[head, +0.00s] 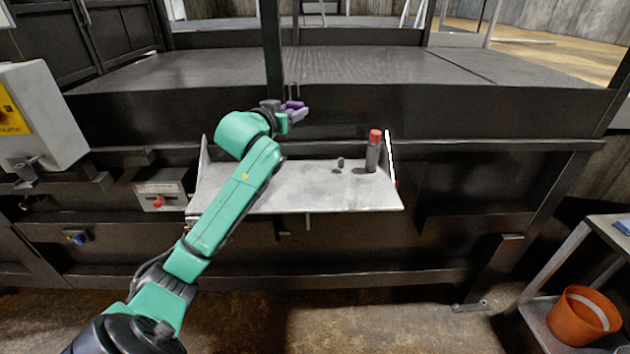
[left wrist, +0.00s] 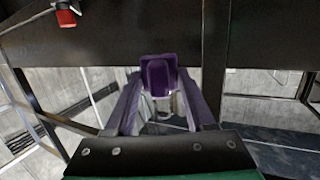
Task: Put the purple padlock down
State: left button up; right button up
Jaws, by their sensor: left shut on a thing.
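The purple padlock (head: 294,104) is in the fingers of my left gripper (head: 299,113), with its thin shackle pointing up in the head view. It is held in the air above the grey metal shelf (head: 270,198), in front of the dark compactor edge. In the left wrist view the padlock (left wrist: 158,74) sits between the two finger ends of my left gripper (left wrist: 160,95), which look purplish too. My right gripper is in neither view.
A dark bottle with a red cap (head: 373,152) stands at the shelf's right end, with a small dark object (head: 340,163) left of it. The shelf's left and middle are clear. A control box (head: 38,115) is at far left. An orange bucket (head: 583,316) is at lower right.

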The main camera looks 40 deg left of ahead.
pick_arm(q)
jog(key=p, duration=0.1)
send_over(292, 187)
notch_tip(292, 187, down, 8)
notch_tip(292, 187, down, 11)
jog(key=shift+w+p, duration=0.1)
jog(key=shift+p, duration=0.6)
jog(key=shift+a+f, duration=0.1)
jog(key=shift+f, duration=0.25)
jog(key=o, duration=1.2)
jog(key=b+v, duration=0.2)
jog(key=v, duration=1)
